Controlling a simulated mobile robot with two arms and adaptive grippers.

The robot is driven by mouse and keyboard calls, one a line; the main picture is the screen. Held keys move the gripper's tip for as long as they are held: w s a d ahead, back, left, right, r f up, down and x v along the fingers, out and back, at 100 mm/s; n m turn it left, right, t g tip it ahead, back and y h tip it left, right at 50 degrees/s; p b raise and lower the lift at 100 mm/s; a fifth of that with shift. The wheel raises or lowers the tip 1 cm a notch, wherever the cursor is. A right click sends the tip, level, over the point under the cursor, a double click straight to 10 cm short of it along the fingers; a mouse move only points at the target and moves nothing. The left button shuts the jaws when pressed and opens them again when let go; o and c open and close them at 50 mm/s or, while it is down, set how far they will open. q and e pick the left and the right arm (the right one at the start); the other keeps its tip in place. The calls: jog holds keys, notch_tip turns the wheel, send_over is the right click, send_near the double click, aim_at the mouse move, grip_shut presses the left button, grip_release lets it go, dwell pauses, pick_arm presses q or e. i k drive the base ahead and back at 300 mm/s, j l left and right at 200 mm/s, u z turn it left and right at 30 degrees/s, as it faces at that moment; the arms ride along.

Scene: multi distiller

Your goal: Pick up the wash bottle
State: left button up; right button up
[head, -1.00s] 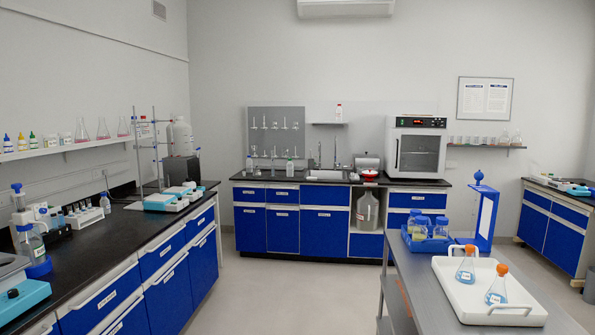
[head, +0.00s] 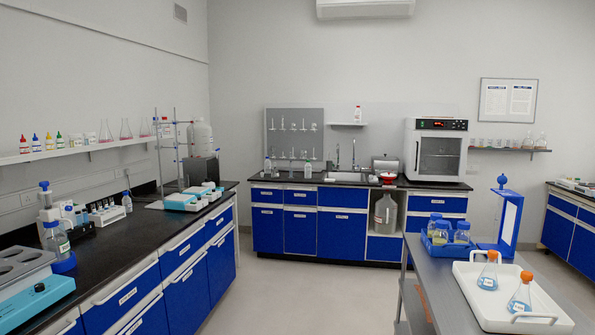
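No bottle in view can be surely told as the wash bottle. A small clear bottle with a blue cap (head: 127,202) stands upright on the left bench beside a rack of vials. A small pale bottle (head: 308,169) stands on the back counter left of the sink, and another bottle with a blue top (head: 267,165) stands further left there. Neither of my grippers shows.
The black left bench (head: 120,245) carries instruments and a metal stand. On the right, a grey cart (head: 440,285) holds a white tray (head: 490,318) with two orange-capped flasks and a blue bottle carrier (head: 447,250). The floor (head: 310,300) between them is clear.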

aim_at(307, 167)
jog(key=i+u, duration=0.2)
jog(key=i, duration=6.3)
